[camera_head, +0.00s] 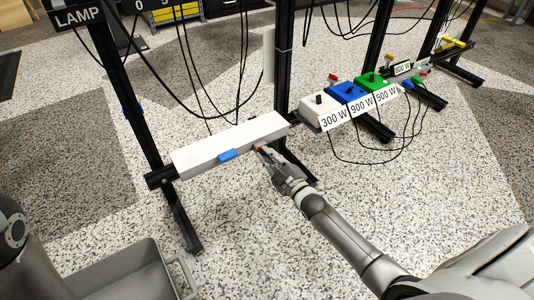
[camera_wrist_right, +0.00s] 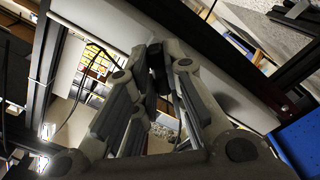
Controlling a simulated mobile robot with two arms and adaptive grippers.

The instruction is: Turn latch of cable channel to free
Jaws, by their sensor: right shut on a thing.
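The cable channel (camera_head: 215,146) is a long white box mounted low across a black frame. A blue piece (camera_head: 228,155) sits on its front lower edge. My right gripper (camera_head: 264,154) reaches the channel's front edge, right of the blue piece, where a small orange-brown spot shows. In the right wrist view, the fingertips of my right gripper (camera_wrist_right: 158,68) are closed together on a small dark part, the latch (camera_wrist_right: 157,78), against the pale channel surface (camera_wrist_right: 208,75). The fingers hide most of the latch, so its angle cannot be told. My left gripper is not in view.
White, blue (camera_head: 349,92) and green (camera_head: 372,82) boxes with wattage labels stand to the right, cables hanging below. Black posts (camera_head: 130,110) and floor feet flank the channel. A grey bin (camera_head: 125,272) stands at the lower left. Speckled floor in front is clear.

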